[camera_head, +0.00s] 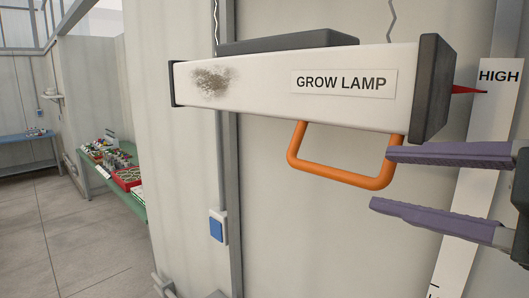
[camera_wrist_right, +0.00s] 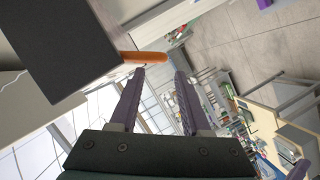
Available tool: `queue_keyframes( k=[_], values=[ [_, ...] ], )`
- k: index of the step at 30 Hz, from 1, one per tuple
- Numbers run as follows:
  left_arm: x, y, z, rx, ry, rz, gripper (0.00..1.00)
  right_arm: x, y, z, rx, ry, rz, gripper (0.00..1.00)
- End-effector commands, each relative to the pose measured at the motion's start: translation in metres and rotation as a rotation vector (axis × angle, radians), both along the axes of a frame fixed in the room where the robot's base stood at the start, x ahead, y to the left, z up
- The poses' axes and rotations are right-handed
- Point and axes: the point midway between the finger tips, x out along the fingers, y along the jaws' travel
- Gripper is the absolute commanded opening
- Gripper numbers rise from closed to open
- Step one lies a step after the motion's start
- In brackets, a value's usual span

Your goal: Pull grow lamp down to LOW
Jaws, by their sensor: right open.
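The grow lamp (camera_head: 270,85) is a long white housing with dark end caps, hanging high in the head view. An orange loop handle (camera_head: 340,181) hangs under it. A red pointer (camera_head: 466,90) at its right end points near the HIGH mark on a white scale strip (camera_head: 487,115). My right gripper (camera_head: 380,180) is open, its purple fingers at the handle's right side, the upper one overlapping it in the picture. In the right wrist view the orange handle (camera_wrist_right: 146,58) lies just beyond the fingertips (camera_wrist_right: 160,74), not clearly between them. My left gripper is not in view.
A grey wall post (camera_head: 231,200) and a blue switch (camera_head: 216,227) are behind and below the lamp. A green bench with a red tray (camera_head: 126,177) and a blue table (camera_head: 22,138) stand far left. Floor (camera_head: 70,240) is open at lower left.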

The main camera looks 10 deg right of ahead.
Motion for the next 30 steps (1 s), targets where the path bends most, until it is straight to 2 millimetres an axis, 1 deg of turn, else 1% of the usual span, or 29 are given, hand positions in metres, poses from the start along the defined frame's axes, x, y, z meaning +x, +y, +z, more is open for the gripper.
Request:
queue_keyframes(
  k=[5,8,9,10,12,19,24,30],
  values=[
    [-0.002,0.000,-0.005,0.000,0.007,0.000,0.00,0.010,0.004,-0.001,-0.002,-0.012,0.007,0.47],
    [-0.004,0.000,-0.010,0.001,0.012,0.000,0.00,0.021,0.009,-0.004,-0.002,-0.014,0.008,0.47],
    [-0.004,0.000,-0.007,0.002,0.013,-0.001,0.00,0.027,0.010,-0.002,-0.001,-0.012,0.006,0.47],
    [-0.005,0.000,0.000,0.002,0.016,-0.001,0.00,0.032,0.012,0.000,0.001,-0.009,0.005,0.47],
    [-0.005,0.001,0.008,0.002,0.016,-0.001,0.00,0.044,0.017,-0.002,0.002,-0.007,0.004,0.47],
    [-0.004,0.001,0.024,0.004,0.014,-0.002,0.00,0.075,0.028,-0.012,-0.002,-0.006,0.006,0.47],
    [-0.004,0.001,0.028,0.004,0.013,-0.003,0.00,0.086,0.033,-0.017,-0.001,-0.007,0.007,0.47],
    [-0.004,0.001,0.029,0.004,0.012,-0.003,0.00,0.090,0.035,-0.020,-0.002,-0.007,0.008,0.47]
  ],
)
